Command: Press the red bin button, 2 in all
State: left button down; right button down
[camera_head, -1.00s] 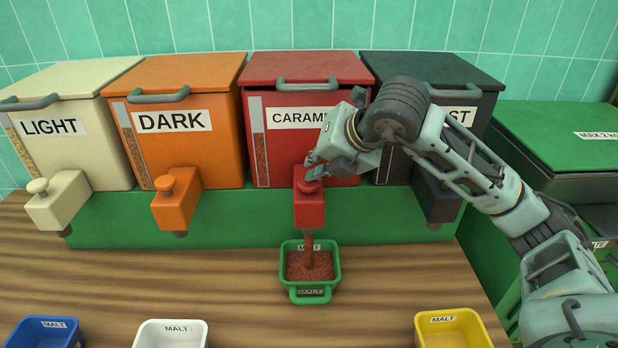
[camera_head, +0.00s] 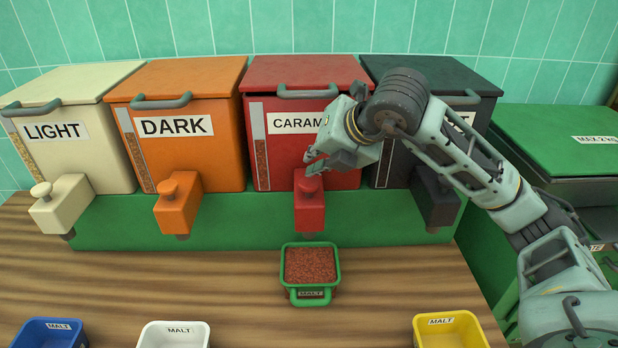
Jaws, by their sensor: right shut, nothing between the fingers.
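The red bin (camera_head: 302,150) has a sloped lid, a grain window and a label that begins "CARAM"; my right arm hides the rest of the label. Its red button (camera_head: 309,185) sits on top of the red spout box (camera_head: 310,212). My right gripper (camera_head: 310,163) is shut and empty just above the red button, with a small gap visible. A green tray (camera_head: 337,281) marked MALT stands on the table below the spout and is full of reddish-brown grain (camera_head: 310,265). No grain falls from the spout. My left gripper is not in view.
A cream LIGHT bin (camera_head: 85,150), an orange DARK bin (camera_head: 215,160) and a partly hidden black bin (camera_head: 480,75) share the green stand (camera_head: 260,232). Blue (camera_head: 40,338), white (camera_head: 170,338) and yellow (camera_head: 450,340) trays stand at the front. A green-lidded unit (camera_head: 560,140) is on the right.

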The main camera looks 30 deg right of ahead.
notch_tip(320, 180, up, 5)
jog(key=p, duration=0.3)
dwell(0.4)
dwell(0.8)
